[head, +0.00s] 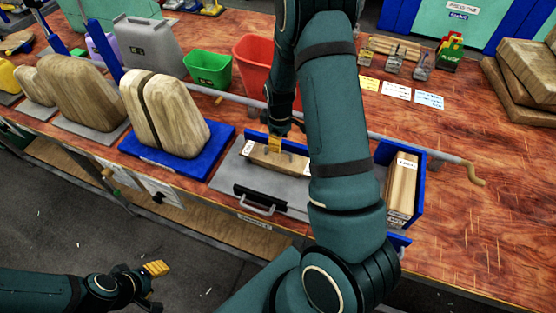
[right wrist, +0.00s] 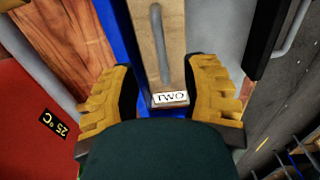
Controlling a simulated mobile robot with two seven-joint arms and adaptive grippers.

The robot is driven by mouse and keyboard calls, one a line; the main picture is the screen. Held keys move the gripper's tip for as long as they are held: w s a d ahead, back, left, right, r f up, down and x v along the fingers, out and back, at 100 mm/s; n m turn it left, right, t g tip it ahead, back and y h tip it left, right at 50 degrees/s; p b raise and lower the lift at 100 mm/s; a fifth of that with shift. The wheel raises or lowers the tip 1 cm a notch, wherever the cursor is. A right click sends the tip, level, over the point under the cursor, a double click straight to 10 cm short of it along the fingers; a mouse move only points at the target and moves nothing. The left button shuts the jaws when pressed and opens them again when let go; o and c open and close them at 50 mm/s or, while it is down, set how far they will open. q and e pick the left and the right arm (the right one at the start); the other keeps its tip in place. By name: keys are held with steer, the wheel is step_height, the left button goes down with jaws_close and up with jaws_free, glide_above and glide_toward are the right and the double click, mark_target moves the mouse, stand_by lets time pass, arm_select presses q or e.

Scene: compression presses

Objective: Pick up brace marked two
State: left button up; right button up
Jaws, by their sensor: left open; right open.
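The brace marked two (right wrist: 146,40) is a wooden block with a grey bar handle on top and a white "TWO" label at its near end in the right wrist view. In the head view this brace (head: 262,158) lies on a grey plate beside a low blue wall. My right gripper (right wrist: 158,88) is open, with its yellow fingers on either side of the labelled end, apart from the handle. In the head view my right gripper (head: 277,143) is over the brace, partly hiding it. My left gripper (head: 151,283) is open and empty at the lower left, off the table.
Another labelled wooden brace (head: 401,188) stands in a blue holder (head: 419,190) to the right. A red bin (head: 254,62) and a green bin (head: 208,69) stand behind. A large wooden block (head: 180,115) sits on a blue base to the left. Bare tabletop (head: 490,215) shows at the right.

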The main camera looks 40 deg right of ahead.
mark_target(278, 157)
steer(key=shift+f, duration=0.6)
step_height(278, 157, down, 4)
steer(key=shift+w+a+f, duration=0.1)
steer(key=shift+w, duration=0.05)
jaws_close()
